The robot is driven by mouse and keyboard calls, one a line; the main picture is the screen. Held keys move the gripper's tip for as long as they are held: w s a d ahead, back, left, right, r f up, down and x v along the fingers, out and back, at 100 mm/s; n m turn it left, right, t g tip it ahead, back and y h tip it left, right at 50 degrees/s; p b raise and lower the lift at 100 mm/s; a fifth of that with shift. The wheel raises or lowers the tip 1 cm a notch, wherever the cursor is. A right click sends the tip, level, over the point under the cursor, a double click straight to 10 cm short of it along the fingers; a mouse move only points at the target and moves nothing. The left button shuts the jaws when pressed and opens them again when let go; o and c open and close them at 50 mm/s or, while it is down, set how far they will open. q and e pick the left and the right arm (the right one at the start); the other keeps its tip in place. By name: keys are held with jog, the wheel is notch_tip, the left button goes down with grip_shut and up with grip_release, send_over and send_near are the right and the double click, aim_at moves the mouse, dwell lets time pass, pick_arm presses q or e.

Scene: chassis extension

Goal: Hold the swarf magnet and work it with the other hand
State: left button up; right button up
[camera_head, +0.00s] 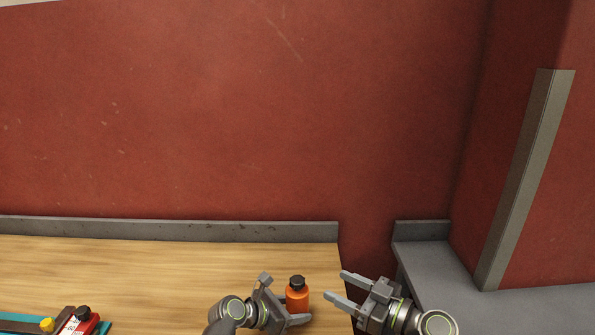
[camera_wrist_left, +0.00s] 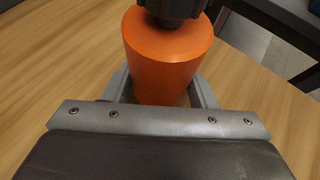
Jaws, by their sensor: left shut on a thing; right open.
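The swarf magnet (camera_head: 297,299) has an orange cylindrical body with a black top, and it is upright. In the head view it is between the fingers of my left gripper (camera_head: 288,299), which is shut on it. In the left wrist view the orange body (camera_wrist_left: 165,62) fills the space between the fingers, and its dark top is cut off by the frame edge. My right gripper (camera_head: 343,290) is open and empty, just right of the magnet, with its fingers pointing left toward it. The magnet's underside is hidden, so I cannot tell whether it touches the table.
A wooden workbench (camera_head: 150,275) with a grey back rail runs along the red wall. A teal tray (camera_head: 104,327) with red, yellow and black items is at the lower left. A grey bench (camera_head: 440,265) stands at the right, beyond a gap. The middle of the wooden top is clear.

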pick_arm(q)
jog(key=o, duration=0.8)
jog(key=shift+o, duration=0.2)
